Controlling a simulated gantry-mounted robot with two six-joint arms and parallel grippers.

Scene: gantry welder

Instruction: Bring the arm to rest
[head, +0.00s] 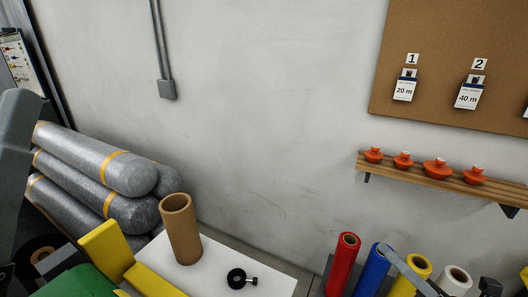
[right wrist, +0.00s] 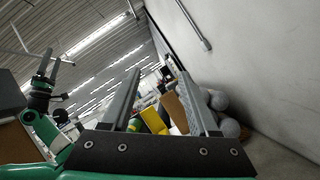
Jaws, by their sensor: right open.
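My right gripper (right wrist: 160,74) is open in the right wrist view, with its two grey fingers apart and nothing held between them. In the head view, a slim grey part of it (head: 412,275) shows at the lower right, in front of the coloured rolls. Most of that gripper is cut off by the bottom edge.
Red (head: 342,262) and blue (head: 372,268) rolls stand at lower right. A wooden shelf (head: 440,178) holds several orange pots. Wrapped cylinders (head: 100,165) are stacked left.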

